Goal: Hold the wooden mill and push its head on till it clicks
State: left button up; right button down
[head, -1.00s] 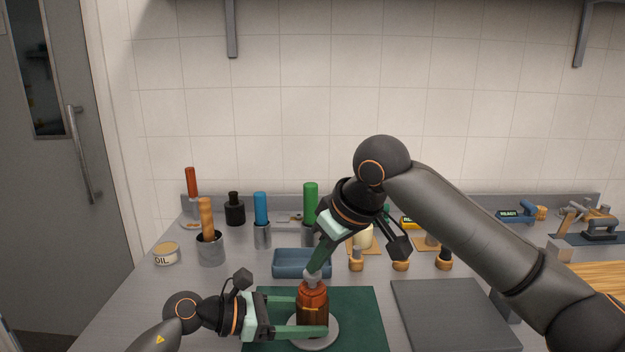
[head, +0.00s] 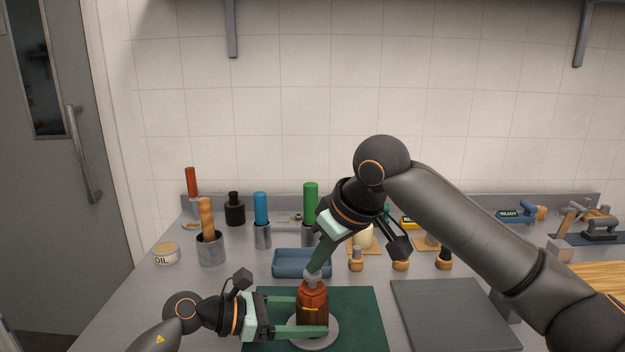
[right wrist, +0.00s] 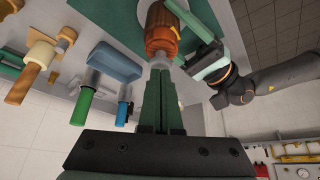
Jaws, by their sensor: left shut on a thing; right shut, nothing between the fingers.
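The wooden mill (head: 312,317) stands upright on a round pale plate (head: 331,340) on the dark green mat (head: 366,310). Its reddish-brown head (head: 313,288) sits on top, with a grey knob above it. My left gripper (head: 314,318) is shut around the mill's body from the left. My right gripper (head: 314,270) is shut and empty, its fingertips pointing down at the knob and apparently touching it. In the right wrist view the mill (right wrist: 161,30) is just beyond the shut fingertips (right wrist: 160,72). Whether the head is fully seated cannot be told.
A blue tray (head: 302,275) lies behind the mill. A grey board (head: 455,318) lies to the right.

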aim_at(319, 275)
jog(key=shift+f, duration=0.25)
jog(key=shift+f, duration=0.4)
jog(key=shift+r, duration=2.65)
jog(key=shift+f, duration=2.05)
jog(key=shift+f, duration=0.15)
